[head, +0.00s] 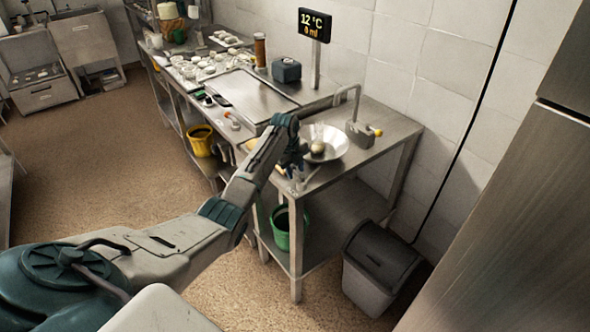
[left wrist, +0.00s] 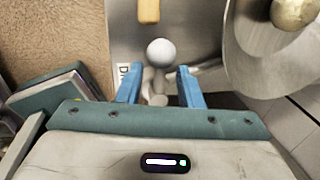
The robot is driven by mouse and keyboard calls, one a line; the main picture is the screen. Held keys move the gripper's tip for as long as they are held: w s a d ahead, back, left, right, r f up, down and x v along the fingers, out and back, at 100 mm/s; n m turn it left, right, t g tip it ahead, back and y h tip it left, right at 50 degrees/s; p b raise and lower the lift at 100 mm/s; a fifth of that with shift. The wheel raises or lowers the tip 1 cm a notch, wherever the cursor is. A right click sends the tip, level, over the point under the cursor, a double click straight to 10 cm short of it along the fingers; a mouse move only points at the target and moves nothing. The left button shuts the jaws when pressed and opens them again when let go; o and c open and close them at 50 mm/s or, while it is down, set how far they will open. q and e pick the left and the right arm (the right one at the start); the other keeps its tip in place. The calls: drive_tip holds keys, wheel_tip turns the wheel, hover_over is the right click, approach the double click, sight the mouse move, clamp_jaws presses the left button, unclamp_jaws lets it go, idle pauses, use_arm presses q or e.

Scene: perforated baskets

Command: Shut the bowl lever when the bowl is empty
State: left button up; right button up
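A wide metal bowl (head: 335,149) sits at the near end of the steel counter; its rim also shows in the left wrist view (left wrist: 237,62). A pale round object (head: 317,147) shows inside it, also in the left wrist view (left wrist: 294,12). A lever with a grey ball knob (left wrist: 161,52) stands beside the bowl. My left gripper (left wrist: 159,78) is open, its blue fingers either side of the lever's stem, just short of the knob; I see no clear contact. In the head view the gripper (head: 293,168) hides most of the lever. My right gripper is out of view.
A display (head: 314,25) reads 12 °C and 0 ml. A tap (head: 358,122) stands behind the bowl. A yellow handle (left wrist: 148,11) lies beyond the knob. A green bucket (head: 281,228) and a grey bin (head: 378,268) stand below. The floor at left is clear.

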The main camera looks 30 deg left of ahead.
use_arm(q)
drive_tip(key=shift+r, duration=0.45)
wheel_tip(320, 180, up, 10)
drive_tip(key=s+b, duration=0.2)
drive_tip(key=b, duration=0.1)
drive_tip(key=shift+a+f, duration=0.15)
drive_tip(key=shift+a, duration=0.25)
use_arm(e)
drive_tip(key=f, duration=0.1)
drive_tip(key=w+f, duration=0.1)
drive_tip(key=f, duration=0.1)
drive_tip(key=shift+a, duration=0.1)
